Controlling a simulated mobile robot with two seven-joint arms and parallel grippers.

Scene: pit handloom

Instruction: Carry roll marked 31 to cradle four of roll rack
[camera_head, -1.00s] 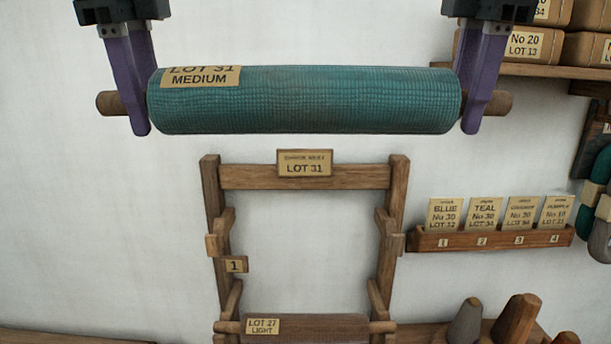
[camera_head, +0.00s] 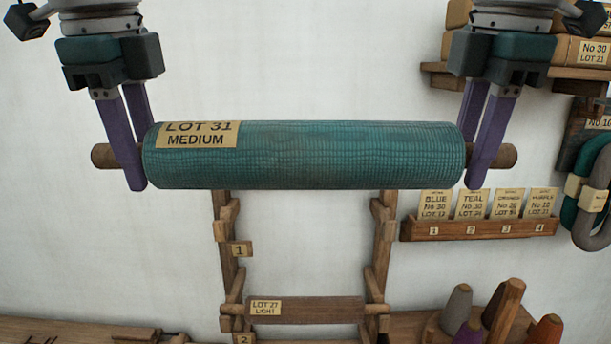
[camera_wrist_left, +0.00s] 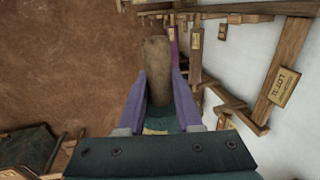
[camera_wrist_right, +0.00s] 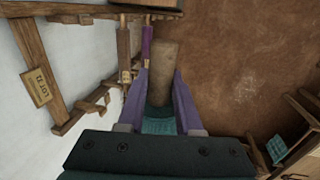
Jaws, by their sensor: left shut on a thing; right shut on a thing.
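The teal roll (camera_head: 320,158) is level, with a label reading LOT 31 MEDIUM at its left end. My left gripper (camera_head: 132,170) is shut on its left wooden end. My right gripper (camera_head: 480,170) is shut on its right wooden end. The wrist views show the roll's wooden ends between the purple fingers of the left gripper (camera_wrist_left: 160,90) and right gripper (camera_wrist_right: 160,90). The roll rack (camera_head: 382,255) stands on the wall side, its top hidden by the roll. Tags 1 and 2 show on its left post. Cradle four is not visible in the head view.
A roll marked LOT 27 LIGHT (camera_head: 320,310) rests in the rack below tag 1. A card holder (camera_head: 485,230) is on the wall to the right. Cones (camera_head: 505,305) stand on a bench at lower right. A shelf with boxes (camera_head: 580,52) is at upper right.

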